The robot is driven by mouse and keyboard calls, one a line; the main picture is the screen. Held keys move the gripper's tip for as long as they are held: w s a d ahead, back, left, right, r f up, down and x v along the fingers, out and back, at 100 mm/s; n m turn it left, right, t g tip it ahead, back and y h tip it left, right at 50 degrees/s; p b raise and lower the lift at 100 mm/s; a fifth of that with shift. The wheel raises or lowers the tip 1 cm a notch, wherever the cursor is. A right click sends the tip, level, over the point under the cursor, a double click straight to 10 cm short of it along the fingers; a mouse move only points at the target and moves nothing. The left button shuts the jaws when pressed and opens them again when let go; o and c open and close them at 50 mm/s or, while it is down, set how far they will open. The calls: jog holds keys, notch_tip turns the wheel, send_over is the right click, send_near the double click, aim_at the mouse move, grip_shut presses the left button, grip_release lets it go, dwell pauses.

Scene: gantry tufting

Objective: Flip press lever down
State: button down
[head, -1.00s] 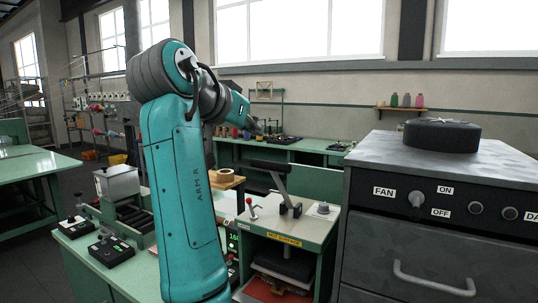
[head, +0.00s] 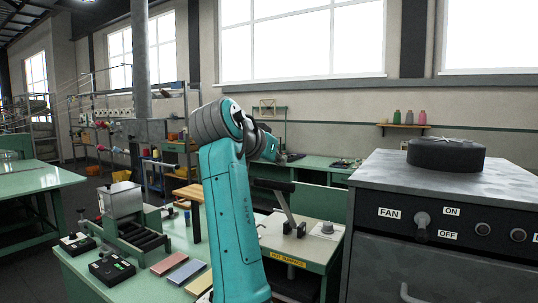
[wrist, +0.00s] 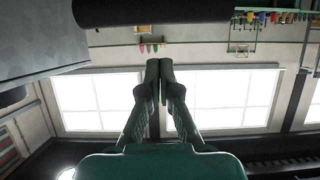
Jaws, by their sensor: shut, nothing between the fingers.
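The press lever (head: 288,207) is a grey arm with a thick black handle (head: 273,185), standing raised at a slant on the green press top (head: 322,244). My gripper (head: 284,159) is above the handle and apart from it, partly hidden by my arm in the head view. In the wrist view my gripper (wrist: 158,68) has its fingers together with nothing between them. A thick dark bar, seemingly the handle (wrist: 150,12), crosses the top of the upside-down wrist view, clear of the fingertips.
A grey oven cabinet (head: 450,182) with a FAN switch and a round black part (head: 446,154) on top stands close at right. A "HOT SURFACE" label (head: 283,258) marks the press front.

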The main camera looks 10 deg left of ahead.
aim_at(272, 181)
jog(key=shift+s+a+f, duration=0.3)
jog(key=shift+s+f, duration=0.3)
jog(key=shift+f, duration=0.25)
jog(key=shift+s+a+f, duration=0.1)
jog(key=shift+s+f, duration=0.5)
jog(key=shift+f, duration=0.05)
jog(key=shift+s+f, duration=0.1)
